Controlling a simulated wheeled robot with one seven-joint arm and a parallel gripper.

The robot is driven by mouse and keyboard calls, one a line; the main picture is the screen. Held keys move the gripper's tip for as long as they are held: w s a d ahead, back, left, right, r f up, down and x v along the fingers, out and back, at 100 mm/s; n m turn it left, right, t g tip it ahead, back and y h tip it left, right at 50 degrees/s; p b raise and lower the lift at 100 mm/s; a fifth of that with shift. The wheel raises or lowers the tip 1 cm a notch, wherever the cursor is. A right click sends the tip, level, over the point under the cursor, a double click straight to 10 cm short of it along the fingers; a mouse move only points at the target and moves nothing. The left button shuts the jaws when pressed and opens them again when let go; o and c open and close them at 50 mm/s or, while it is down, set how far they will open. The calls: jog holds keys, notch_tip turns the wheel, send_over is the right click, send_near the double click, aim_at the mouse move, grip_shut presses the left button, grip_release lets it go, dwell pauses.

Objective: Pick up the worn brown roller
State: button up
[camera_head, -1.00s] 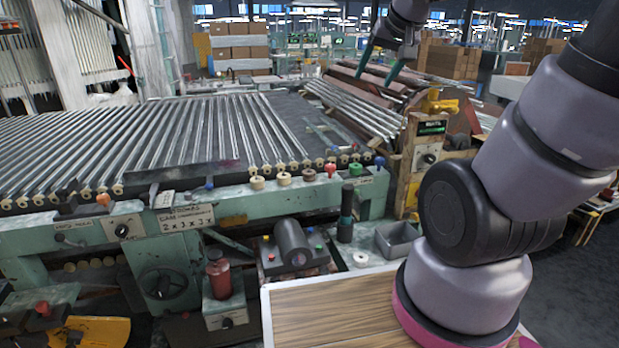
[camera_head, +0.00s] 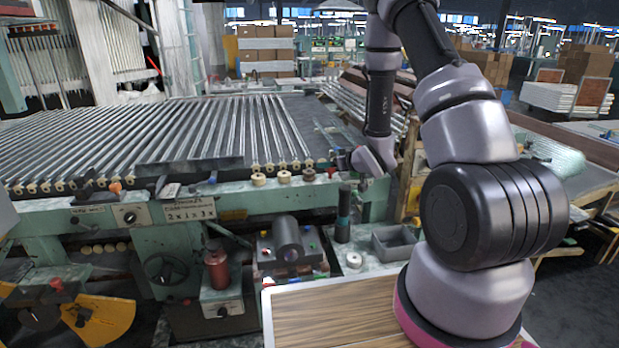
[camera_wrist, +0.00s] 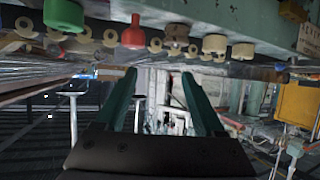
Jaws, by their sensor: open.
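The worn brown roller (camera_head: 309,175) stands on the green machine rail, right of two cream rollers (camera_head: 284,177). In the wrist view the brown roller (camera_wrist: 176,33) hangs from the top, as that picture looks upside down, between a red knob (camera_wrist: 134,33) and the cream rollers (camera_wrist: 214,43). My gripper (camera_wrist: 160,75) is open, its two green fingers apart with nothing between them. In the wrist view the brown roller lies above the fingertips, not between them. In the head view my gripper (camera_head: 342,160) is small and partly hidden, a little right of the roller.
Long metal tubes (camera_head: 210,135) cover the machine bed left of and behind the rollers. A green knob (camera_wrist: 62,15) stands beyond the red one. Below the rail are a dark cylinder (camera_head: 287,235), a red bottle (camera_head: 216,268) and an empty grey bin (camera_head: 395,240).

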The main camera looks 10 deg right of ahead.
aim_at(312, 173)
jog(key=shift+n+y, duration=0.5)
jog(key=shift+y, duration=0.2)
jog(key=w+a+f, duration=0.1)
jog(key=w+f, duration=0.1)
jog(key=w+a+f, duration=0.2)
jog(key=w+f, duration=0.1)
jog(key=w+a+f, duration=0.2)
jog(key=w, duration=0.1)
jog(key=shift+a+f, duration=0.2)
jog(key=shift+f, duration=0.05)
jog(key=shift+s, duration=0.1)
jog(key=c, duration=1.1)
jog(key=shift+r, duration=0.2)
